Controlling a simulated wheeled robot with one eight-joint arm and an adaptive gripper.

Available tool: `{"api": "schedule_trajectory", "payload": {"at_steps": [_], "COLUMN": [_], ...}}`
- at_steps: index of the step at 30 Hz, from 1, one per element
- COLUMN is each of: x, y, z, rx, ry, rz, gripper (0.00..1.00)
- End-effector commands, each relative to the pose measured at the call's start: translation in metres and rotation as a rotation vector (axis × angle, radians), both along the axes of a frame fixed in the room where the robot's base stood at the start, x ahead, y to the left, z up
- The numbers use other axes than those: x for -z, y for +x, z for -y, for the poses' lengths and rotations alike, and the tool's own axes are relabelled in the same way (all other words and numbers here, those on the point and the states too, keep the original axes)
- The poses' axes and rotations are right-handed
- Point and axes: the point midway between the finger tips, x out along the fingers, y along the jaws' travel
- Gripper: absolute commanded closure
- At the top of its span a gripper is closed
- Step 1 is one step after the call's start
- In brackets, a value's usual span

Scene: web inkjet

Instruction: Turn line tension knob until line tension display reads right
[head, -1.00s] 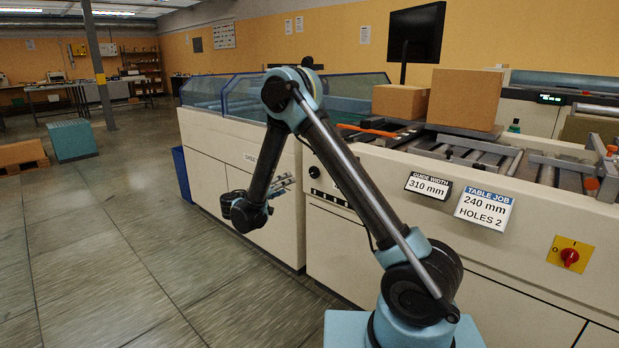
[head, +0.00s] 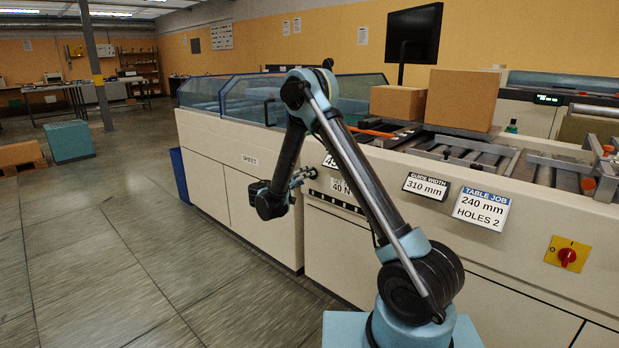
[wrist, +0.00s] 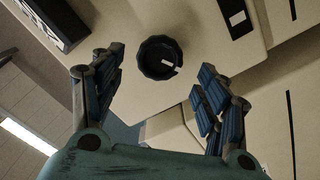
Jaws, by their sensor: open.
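A round black knob (wrist: 152,68) with a small white mark sits on the cream machine panel in the wrist view. My gripper (wrist: 161,61) is open, with its fingers on either side of the knob in that picture; no contact is visible. A sign reading 40 N (head: 341,188) shows beside my arm. Above it a white label starting with 4 (head: 329,161) is partly hidden by my arm. I cannot tell which is the line tension display.
The machine front (head: 440,245) carries a 310 mm guide width sign (head: 426,187), a 240 mm table job sign (head: 481,209) and a red rotary switch (head: 567,255). Cardboard boxes (head: 465,98) stand on top. The floor at left (head: 90,250) is open.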

Motion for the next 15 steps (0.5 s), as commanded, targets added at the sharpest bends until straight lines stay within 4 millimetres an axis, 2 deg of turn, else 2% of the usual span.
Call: {"api": "schedule_trajectory", "payload": {"at_steps": [6, 15], "x": [0.0, 0.0], "y": [0.022, 0.031], "z": [0.018, 0.024], "rx": [0.001, 0.0], "ry": [0.0, 0.0], "rz": [0.0, 0.0], "gripper": [0.32, 0.32]}}
